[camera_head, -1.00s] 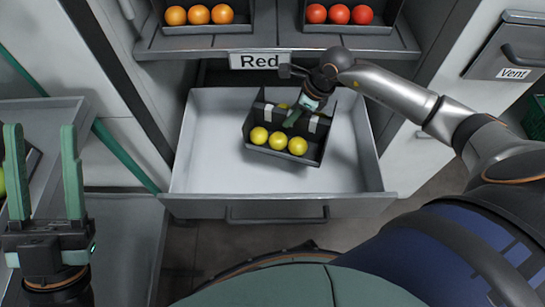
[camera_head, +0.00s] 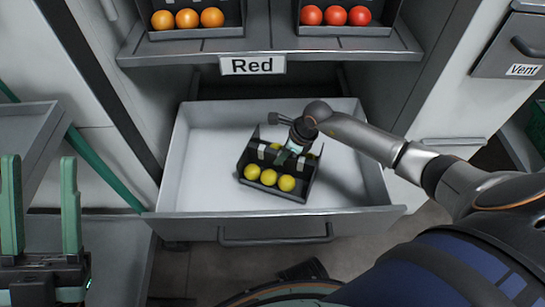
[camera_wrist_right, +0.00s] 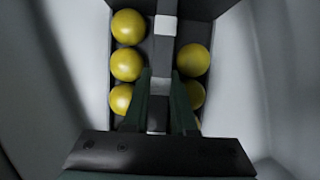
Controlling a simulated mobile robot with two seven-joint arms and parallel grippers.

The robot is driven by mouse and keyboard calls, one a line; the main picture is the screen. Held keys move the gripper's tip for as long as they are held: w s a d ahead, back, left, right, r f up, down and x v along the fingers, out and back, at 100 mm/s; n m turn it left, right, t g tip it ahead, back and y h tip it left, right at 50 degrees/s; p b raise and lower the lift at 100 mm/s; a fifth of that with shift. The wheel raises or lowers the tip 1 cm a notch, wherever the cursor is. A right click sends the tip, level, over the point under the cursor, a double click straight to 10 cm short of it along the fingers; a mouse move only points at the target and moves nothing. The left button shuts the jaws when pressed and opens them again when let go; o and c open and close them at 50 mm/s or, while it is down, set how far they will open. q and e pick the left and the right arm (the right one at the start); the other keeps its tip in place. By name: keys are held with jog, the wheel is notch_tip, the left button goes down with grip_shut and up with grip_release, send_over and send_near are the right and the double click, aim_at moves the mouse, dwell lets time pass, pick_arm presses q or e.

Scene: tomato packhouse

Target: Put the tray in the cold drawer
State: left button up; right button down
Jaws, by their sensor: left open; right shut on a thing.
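The dark tray (camera_head: 301,191) holds several yellow tomatoes (camera_head: 269,177) and is inside the open white drawer (camera_head: 205,140), near its middle. The tray sits slightly turned; I cannot tell whether it touches the drawer floor. My right gripper (camera_head: 285,156) is shut on the tray's central divider, which also shows between the fingers in the right wrist view (camera_wrist_right: 159,85), with yellow tomatoes on both sides. My left gripper (camera_head: 40,205) is open and empty, upright at the left edge, away from the drawer.
Above the drawer, a shelf labelled "Red" (camera_head: 252,65) bears a tray of orange tomatoes (camera_head: 187,18) and one of red tomatoes (camera_head: 335,15). A "Vent" panel (camera_head: 522,45) is at the right. A grey bin (camera_head: 30,125) stands at the left. The drawer has free floor around the tray.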

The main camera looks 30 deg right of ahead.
aim_at(275, 151)
jog(key=shift+w+a+f+b, duration=0.3)
jog(key=shift+w+a+b, duration=0.15)
jog(key=shift+w+a, duration=0.1)
jog(key=shift+w+a+f+b, duration=0.25)
jog(key=shift+w+a+b, duration=0.15)
jog(key=shift+w, duration=0.15)
jog(key=c, duration=0.7)
grip_release()
jog(key=shift+f, duration=0.1)
